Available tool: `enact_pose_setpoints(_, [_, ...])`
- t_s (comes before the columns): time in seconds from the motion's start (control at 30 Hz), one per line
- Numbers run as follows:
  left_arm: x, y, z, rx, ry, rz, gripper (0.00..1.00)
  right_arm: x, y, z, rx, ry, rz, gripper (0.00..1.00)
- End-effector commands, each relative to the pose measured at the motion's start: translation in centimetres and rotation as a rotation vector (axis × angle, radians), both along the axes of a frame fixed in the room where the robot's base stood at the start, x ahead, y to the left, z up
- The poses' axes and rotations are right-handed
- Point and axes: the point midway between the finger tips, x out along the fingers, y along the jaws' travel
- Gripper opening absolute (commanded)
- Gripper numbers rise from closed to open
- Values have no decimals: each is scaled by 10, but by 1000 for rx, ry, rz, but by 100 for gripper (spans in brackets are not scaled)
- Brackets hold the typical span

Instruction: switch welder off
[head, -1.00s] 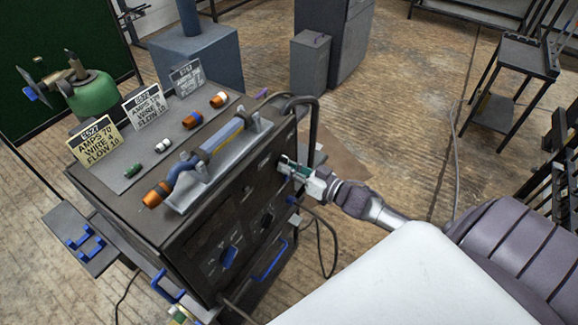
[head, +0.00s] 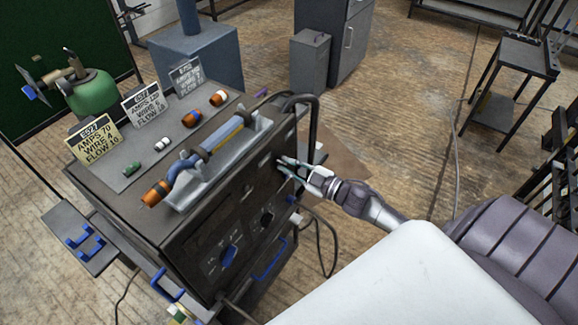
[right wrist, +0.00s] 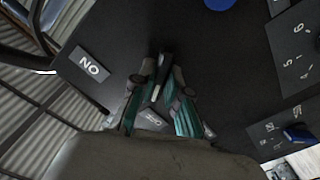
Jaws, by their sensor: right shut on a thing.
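The welder (head: 185,235) is a dark box with a front panel of dials at the left of the head view. My right gripper (head: 283,166) is at the upper right of that panel. In the right wrist view its fingers (right wrist: 160,86) are shut on a small dark switch lever (right wrist: 164,64). An ON label (right wrist: 90,64) shows upside down to the left of the fingers. Another label (right wrist: 152,119), partly hidden and hard to read, shows between the fingers. The lever is hidden in the head view. My left gripper is not in view.
A torch (head: 205,158) lies in a grey holder on the welder's top, beside coloured nozzles and cards. A blue dial (head: 229,257) is low on the panel. A black hooped bar (head: 313,130) stands close behind my right gripper. Open floor (head: 400,130) lies to the right.

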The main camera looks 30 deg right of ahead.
Motion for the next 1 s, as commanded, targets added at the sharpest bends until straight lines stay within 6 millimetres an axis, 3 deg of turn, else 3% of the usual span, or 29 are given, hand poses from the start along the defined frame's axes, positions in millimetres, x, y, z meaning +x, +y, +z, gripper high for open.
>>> enact_pose_setpoints(0.3, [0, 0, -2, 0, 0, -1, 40, 0, 0, 0, -95, -40, -1, 0])
enact_pose_setpoints(0.8, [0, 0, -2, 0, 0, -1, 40, 0, 0, 0, -111, -46, 0, 0])
enact_pose_setpoints(0.83, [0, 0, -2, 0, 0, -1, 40, 0, 0, 0, -111, -46, 0, 19])
enact_pose_setpoints(0.93, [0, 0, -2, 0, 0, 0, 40, 0, 0, 0, -110, -46, 0, 36])
enact_pose_setpoints(1.0, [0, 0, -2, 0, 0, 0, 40, 0, 0, 0, -109, -45, 0, 39])
